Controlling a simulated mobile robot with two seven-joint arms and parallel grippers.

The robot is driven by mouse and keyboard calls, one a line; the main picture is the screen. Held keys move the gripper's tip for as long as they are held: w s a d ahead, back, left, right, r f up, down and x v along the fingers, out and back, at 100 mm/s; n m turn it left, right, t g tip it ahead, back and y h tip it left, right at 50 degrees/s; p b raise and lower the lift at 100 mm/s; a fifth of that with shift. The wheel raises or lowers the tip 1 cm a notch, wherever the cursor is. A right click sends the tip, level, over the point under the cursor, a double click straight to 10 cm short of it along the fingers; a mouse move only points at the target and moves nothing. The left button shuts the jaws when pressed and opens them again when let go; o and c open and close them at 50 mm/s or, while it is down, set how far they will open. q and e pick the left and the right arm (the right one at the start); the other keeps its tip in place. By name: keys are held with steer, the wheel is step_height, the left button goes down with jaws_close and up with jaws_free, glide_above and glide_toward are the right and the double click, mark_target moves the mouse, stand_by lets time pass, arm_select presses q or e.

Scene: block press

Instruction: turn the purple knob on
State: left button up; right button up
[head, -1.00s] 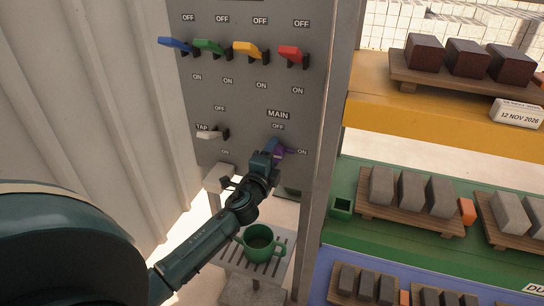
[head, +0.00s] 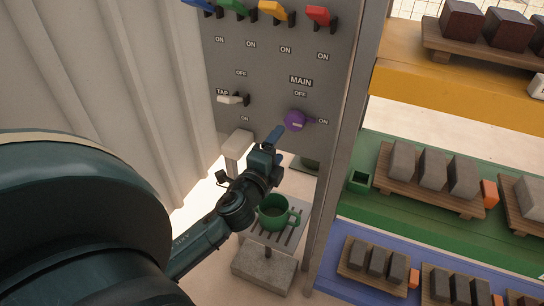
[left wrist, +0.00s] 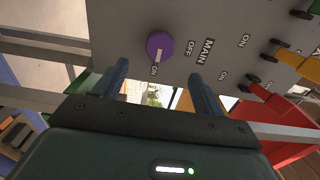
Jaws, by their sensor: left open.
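The purple knob (head: 295,120) is on the grey panel (head: 265,70) under the MAIN label, with OFF above it and ON to its right. It also shows in the left wrist view (left wrist: 160,44), where its white mark points toward the ON label. My left gripper (head: 274,138) is open and empty, just below the knob in the head view and apart from it. In the left wrist view its two fingers (left wrist: 157,76) stand apart, with the knob beyond them. My right gripper is not in view.
Blue, green, yellow (head: 273,11) and red (head: 318,15) levers line the panel's top. A white TAP lever (head: 232,99) is at left. A green mug (head: 274,212) stands on a slotted stand below my arm. Shelves with blocks (head: 433,166) are at right.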

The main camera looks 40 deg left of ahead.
arm_select(q)
steer(key=shift+v, duration=1.3)
steer(key=shift+f, duration=0.1)
